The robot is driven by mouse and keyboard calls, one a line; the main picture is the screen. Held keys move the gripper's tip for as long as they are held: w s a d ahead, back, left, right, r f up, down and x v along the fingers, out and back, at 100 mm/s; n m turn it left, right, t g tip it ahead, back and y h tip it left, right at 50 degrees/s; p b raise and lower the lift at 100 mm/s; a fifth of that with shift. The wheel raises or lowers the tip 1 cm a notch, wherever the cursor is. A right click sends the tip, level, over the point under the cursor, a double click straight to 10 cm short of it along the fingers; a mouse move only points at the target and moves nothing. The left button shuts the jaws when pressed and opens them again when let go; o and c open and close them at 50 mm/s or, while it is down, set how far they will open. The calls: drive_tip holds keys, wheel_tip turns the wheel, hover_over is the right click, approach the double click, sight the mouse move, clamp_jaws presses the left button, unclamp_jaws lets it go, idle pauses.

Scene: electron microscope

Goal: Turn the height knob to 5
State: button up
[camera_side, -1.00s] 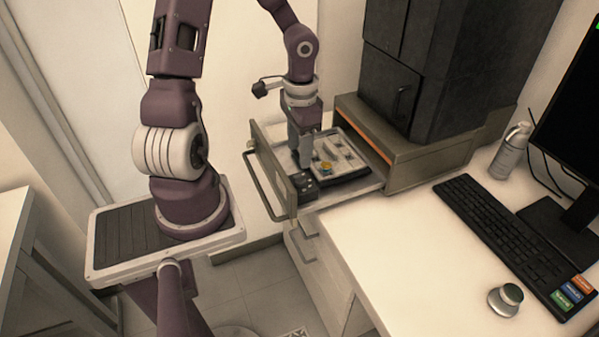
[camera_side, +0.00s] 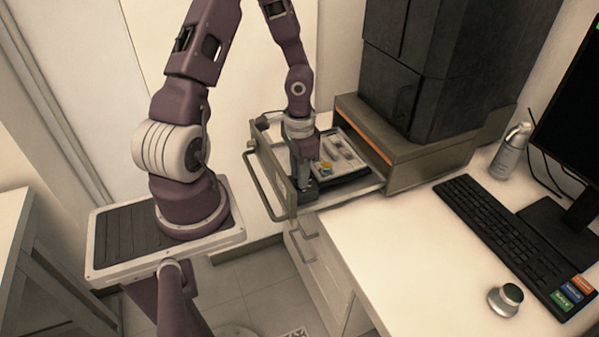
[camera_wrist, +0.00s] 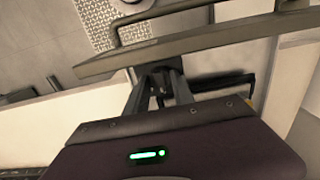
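The pulled-out drawer (camera_side: 270,182) below the dark cabinet holds a pale tray (camera_side: 343,153) with small parts and a yellowish piece (camera_side: 325,168). A dark block (camera_side: 308,196) sits at its front left corner; before now it showed small knobs on top. My gripper (camera_side: 303,184) points down over this block, low in the drawer. In the wrist view my gripper's two fingers (camera_wrist: 160,84) stand apart with a small dark shape between them. I cannot tell whether they touch a knob. The height knob and its setting are not readable.
The drawer's front panel and handle (camera_side: 262,187) stand close left of my gripper. The grey housing with an orange stripe (camera_side: 363,145) is to the right.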

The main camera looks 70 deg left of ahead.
clamp_jaws()
drive_tip(key=shift+m, duration=0.3)
drive_tip(key=m, duration=1.2)
drive_tip(key=shift+m, duration=0.4)
drive_tip(key=m, duration=0.4)
drive_tip(key=shift+m, duration=0.4)
